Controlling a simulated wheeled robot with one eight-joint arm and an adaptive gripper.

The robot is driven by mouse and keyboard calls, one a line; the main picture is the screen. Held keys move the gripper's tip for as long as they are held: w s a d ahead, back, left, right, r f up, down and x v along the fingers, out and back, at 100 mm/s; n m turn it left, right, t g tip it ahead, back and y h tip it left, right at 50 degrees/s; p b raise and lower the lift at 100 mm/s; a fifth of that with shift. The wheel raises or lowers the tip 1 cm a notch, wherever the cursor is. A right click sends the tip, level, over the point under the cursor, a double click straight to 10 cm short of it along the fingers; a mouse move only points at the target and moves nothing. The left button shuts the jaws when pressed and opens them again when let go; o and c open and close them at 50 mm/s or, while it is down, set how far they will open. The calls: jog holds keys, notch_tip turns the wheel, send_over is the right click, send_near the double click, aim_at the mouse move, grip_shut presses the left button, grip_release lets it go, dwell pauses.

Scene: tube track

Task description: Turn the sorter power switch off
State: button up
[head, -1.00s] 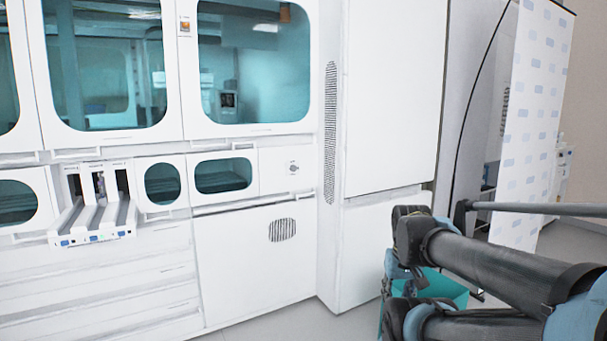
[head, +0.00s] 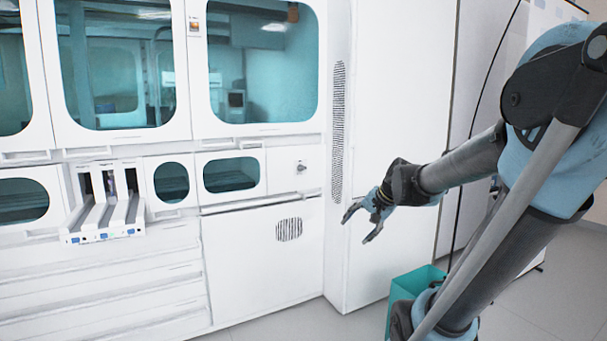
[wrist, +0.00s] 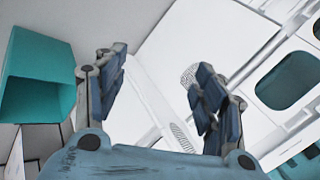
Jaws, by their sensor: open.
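The sorter is a large white machine with teal windows. The power switch (head: 301,167) is a small knob on a white panel, right of the small oval window, in the head view. It is too small there to read its position. My gripper (head: 357,225) is open and empty, to the right of the switch and lower, in front of the white cabinet. In the wrist view my gripper's two fingers (wrist: 160,88) are spread apart with nothing between them. I cannot make out the switch in the wrist view.
A teal bin (head: 415,283) stands on the floor below my arm; it also shows in the wrist view (wrist: 38,80). A tube rack (head: 103,215) juts from the machine at the left. A small orange button (head: 194,24) sits between the upper windows. The floor before the machine is clear.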

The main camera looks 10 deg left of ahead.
aim_at(303, 169)
jog(key=w+a+r+m+t+y, duration=0.1)
jog(key=w+a+r+m+y, duration=0.2)
jog(key=w, duration=0.6)
jog(key=w+a+r+m+t, duration=0.2)
jog(key=w+a+r+m, duration=0.15)
jog(key=w, duration=0.55)
jog(key=w+a+r+m+t+y, duration=0.1)
jog(key=w+a+r+m+y, duration=0.2)
jog(key=w, duration=0.6)
jog(key=w+a+f+m+t+h, duration=0.1)
jog(key=w+a+f+m+t, duration=0.2)
jog(key=w+m, duration=0.6)
jog(key=w+a+f+m+t, duration=0.3)
jog(key=w+m, duration=0.2)
jog(key=w, duration=0.9)
jog(key=x, duration=1.6)
jog(key=shift+a+f, duration=0.2)
jog(key=shift+a, duration=0.05)
